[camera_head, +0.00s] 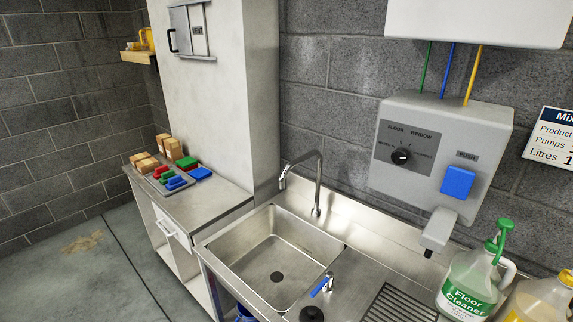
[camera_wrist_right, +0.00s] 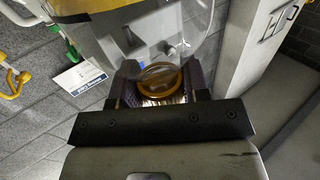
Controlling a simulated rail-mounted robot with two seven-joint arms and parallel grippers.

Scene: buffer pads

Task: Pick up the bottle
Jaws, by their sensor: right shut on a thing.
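In the right wrist view my right gripper (camera_wrist_right: 160,88) is shut on a clear, rounded thing with an amber ring (camera_wrist_right: 160,77), which looks like a bottle seen end-on. In the head view a large jug labelled Floor Cleaner (camera_head: 466,285) with a green pump stands at the right on the steel counter. A second jug (camera_head: 540,300) with a yellow cap stands beside it, cut off by the frame. Neither gripper shows in the head view.
A steel sink (camera_head: 275,262) with a tall tap (camera_head: 318,185) fills the middle. A grey dispenser (camera_head: 430,150) with a dial and blue push button hangs above the counter. Coloured blocks (camera_head: 172,182) and small brown boxes (camera_head: 143,161) are on the left counter.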

